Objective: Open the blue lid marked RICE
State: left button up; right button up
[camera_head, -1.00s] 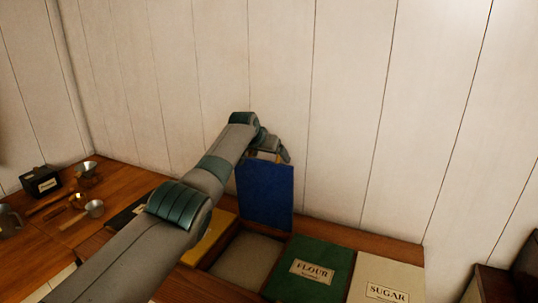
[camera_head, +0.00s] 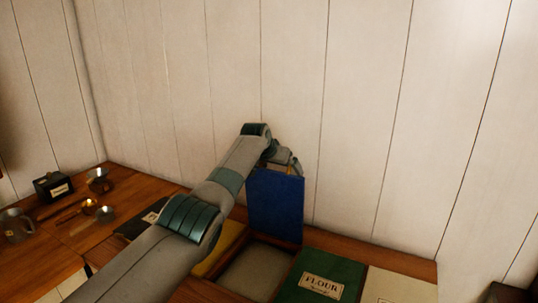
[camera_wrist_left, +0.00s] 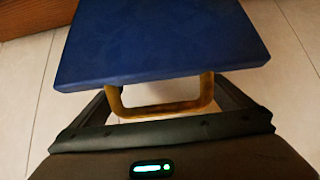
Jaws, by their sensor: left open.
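The blue lid (camera_head: 275,205) stands up on its edge at the back of its open compartment, near the wall. No marking shows on the side facing me. Pale contents (camera_head: 255,272) show in the compartment below. My left gripper (camera_head: 291,166) is at the lid's upper edge, its fingers partly hidden behind the lid. My right gripper is not in view.
The green FLOUR lid (camera_head: 318,278) and a cream lid (camera_head: 395,287) lie shut to the right. A yellow lid (camera_head: 222,248) and a black lid (camera_head: 140,225) are left, partly behind my arm. Metal cups (camera_head: 98,182) and a black box (camera_head: 53,187) stand on the counter at far left.

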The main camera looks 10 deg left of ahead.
pick_arm(q)
jog(key=b+v, duration=0.6)
jog(key=v, duration=1)
jog(key=shift+s, duration=0.15)
jog(key=shift+f, duration=0.1)
